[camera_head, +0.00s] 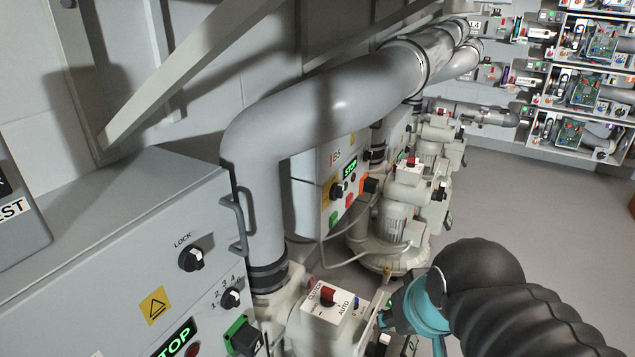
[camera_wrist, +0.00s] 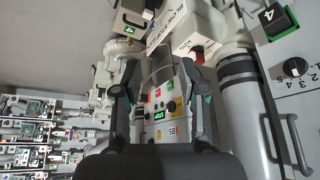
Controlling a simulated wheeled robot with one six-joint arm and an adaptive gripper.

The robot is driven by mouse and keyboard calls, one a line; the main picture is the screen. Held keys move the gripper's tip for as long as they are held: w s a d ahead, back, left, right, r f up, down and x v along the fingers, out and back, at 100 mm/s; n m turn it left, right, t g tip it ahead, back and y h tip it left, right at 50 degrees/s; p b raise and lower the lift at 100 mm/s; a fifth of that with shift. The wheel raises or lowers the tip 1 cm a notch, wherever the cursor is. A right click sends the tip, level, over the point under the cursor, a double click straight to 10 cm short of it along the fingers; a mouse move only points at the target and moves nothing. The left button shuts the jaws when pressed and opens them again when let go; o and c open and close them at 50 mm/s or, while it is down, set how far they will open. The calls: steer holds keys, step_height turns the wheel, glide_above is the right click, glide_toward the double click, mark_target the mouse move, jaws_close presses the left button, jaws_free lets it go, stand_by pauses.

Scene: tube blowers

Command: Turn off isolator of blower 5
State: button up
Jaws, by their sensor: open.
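The blower 5 panel (camera_head: 326,178), labelled B5, stands behind the grey pipe in the head view. It has a lit green STOP display (camera_head: 350,168), black knobs and coloured buttons. An orange and black switch (camera_head: 370,185) sits at its right edge; I cannot read whether it is the isolator or its position. In the wrist view the B5 panel (camera_wrist: 173,131) shows between the fingers, upside down. My gripper (camera_wrist: 163,75) is open and empty, apart from the panel. In the head view my gripper (camera_head: 390,302) is at lower right, partly hidden by my dark arm.
A nearer cabinet (camera_head: 110,255) with a handle, LOCK knob and green-black switch (camera_head: 242,337) stands at left. A thick grey pipe (camera_head: 320,110) crosses above. A nearby blower unit (camera_head: 325,303) is beside my gripper. Open floor (camera_head: 520,205) lies at right.

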steer(key=w+a+m+g+y, duration=0.4)
steer(key=w+m, duration=0.3)
steer(key=w, duration=0.4)
steer(key=m+t+y+b, duration=0.2)
steer(key=m+t+y, duration=0.75)
steer(key=m, duration=0.75)
glide_toward(338, 193)
steer(key=w+a+g+y+p, duration=0.1)
steer(key=w+a, duration=0.4)
steer(key=shift+w, duration=0.35)
steer(key=shift+a+r+y, duration=0.1)
steer(key=shift+y, duration=0.15)
jaws_close()
